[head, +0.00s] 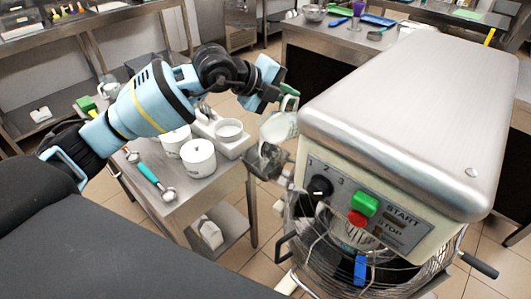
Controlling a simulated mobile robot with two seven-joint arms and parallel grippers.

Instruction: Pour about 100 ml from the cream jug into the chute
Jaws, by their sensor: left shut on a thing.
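My left gripper (288,97) is shut on the green handle of the cream jug (279,127), beside the left side of the machine. The jug is a pale, see-through vessel with whitish contents. It appears tilted, with its lower end just above the grey metal chute (266,162). The chute sits at the left of the machine's wire guard. I cannot make out a stream between jug and chute, nor the level in the jug. My right gripper is not in view.
The machine (410,110) has a green start button (364,204), a red stop button (357,219) and a wire bowl guard (340,262). A steel side table (205,190) holds white lidded pots (198,158), a scale with a white dish (228,130) and a teal-handled scoop (150,176).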

